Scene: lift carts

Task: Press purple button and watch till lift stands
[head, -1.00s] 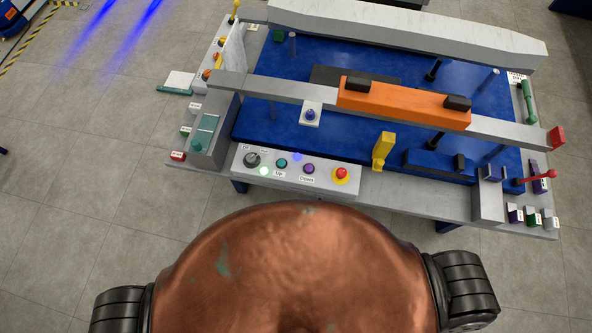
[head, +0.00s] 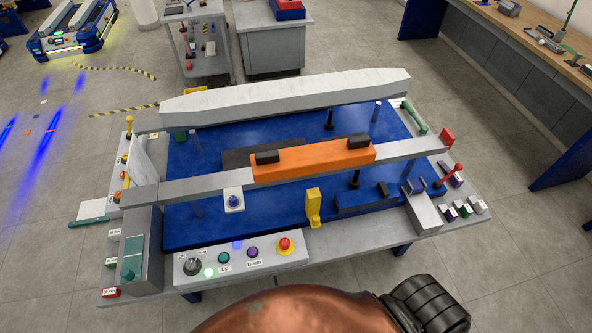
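The purple button (head: 252,252) is on the grey control panel (head: 212,280) at the front edge of the lift cart, above a label that seems to read "Down". A teal button (head: 224,257) labelled "Up" is to its left and a red stop button (head: 285,244) on a yellow base to its right. A blue light (head: 237,244) and a green light (head: 208,272) glow on the panel. The lift cart's blue deck (head: 290,222) lies behind the panel, under a grey bar with an orange block (head: 312,161). Neither gripper is in view. Nothing touches the purple button.
A yellow upright piece (head: 313,207) and a blue-knobbed switch (head: 233,201) stand behind the panel. A grey tool trolley (head: 196,48), a cabinet (head: 272,50) and a wooden workbench (head: 545,65) are farther back. Floor is clear right of the cart.

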